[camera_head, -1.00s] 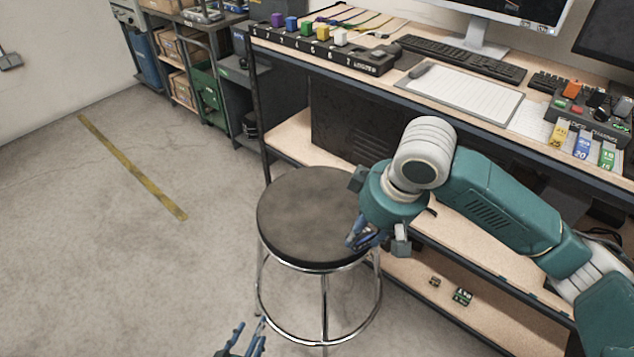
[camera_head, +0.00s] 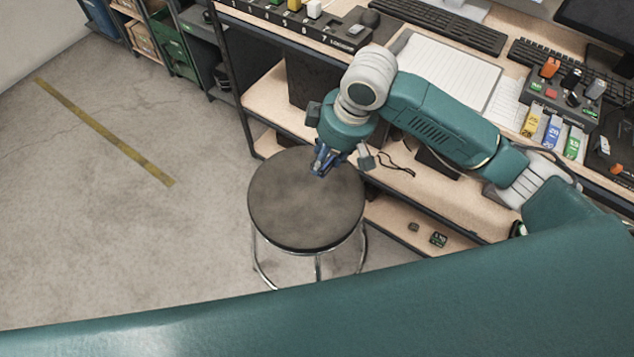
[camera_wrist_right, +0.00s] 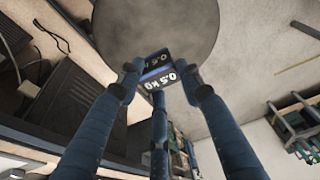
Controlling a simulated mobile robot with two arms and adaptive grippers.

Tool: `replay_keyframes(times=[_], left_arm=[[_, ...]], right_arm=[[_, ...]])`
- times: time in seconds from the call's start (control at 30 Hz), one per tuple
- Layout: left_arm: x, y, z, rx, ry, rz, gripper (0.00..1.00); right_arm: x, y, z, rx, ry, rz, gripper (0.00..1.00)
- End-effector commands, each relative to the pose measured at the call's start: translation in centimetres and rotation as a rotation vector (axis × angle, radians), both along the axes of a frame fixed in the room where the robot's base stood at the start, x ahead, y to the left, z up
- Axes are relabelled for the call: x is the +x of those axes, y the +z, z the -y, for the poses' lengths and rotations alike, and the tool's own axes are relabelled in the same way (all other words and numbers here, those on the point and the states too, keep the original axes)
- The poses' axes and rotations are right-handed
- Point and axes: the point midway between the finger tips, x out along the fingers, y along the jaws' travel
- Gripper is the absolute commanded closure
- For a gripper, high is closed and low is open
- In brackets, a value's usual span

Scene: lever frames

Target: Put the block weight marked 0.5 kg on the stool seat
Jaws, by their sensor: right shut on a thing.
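The stool seat (camera_head: 297,210) is a dark grey round top on chrome legs, in the middle of the head view. My right gripper (camera_head: 322,166) is over the seat's far edge, fingers pointing down. In the right wrist view my right gripper (camera_wrist_right: 160,80) is shut on a small dark block weight (camera_wrist_right: 156,66) with a blue band and white "0.5 kg" lettering. The seat (camera_wrist_right: 125,25) lies beyond the block there. I cannot tell the gap between block and seat. In the head view the fingers hide the block. My left gripper is out of view.
A workbench (camera_head: 262,97) with shelves stands behind and right of the stool. It carries keyboards (camera_head: 450,30), a clipboard (camera_head: 450,72) and coloured tags (camera_head: 552,131). A small dark block (camera_head: 438,239) lies on a low shelf. The floor left of the stool is clear.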

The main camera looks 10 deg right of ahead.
Motion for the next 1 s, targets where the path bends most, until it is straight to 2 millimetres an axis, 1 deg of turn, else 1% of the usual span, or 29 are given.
replay_keyframes(times=[0.03, 0.2, 0.3, 0.4, 0.5, 0.67, 0.8, 0.9, 1.0], left_arm=[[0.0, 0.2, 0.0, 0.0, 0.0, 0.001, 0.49], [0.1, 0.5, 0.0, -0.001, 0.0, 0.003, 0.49], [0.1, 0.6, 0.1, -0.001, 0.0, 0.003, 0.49], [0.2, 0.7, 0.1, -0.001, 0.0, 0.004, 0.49], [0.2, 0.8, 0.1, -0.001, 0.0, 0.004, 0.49], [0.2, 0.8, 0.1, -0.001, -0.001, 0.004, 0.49], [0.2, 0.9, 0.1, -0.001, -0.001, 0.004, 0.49], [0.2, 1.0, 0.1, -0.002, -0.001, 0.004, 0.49], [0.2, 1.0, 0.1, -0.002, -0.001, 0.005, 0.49]], right_arm=[[-0.1, -1.4, 0.0, 0.0, -0.001, -0.005, 1.0], [-0.1, -5.7, 0.1, -0.001, -0.002, -0.003, 1.0], [-0.1, -8.2, 0.1, 0.0, -0.002, -0.002, 1.0], [0.0, -10.2, 0.0, 0.001, -0.003, 0.0, 1.0], [0.1, -11.5, 0.0, 0.001, -0.001, 0.002, 1.0], [0.1, -12.6, 0.0, 0.002, -0.001, 0.003, 1.0], [0.0, -14.7, 0.0, 0.001, -0.003, 0.0, 1.0], [0.1, -15.9, 0.0, 0.002, -0.002, 0.002, 1.0], [0.2, -16.5, 0.0, 0.002, -0.002, 0.005, 1.0]])
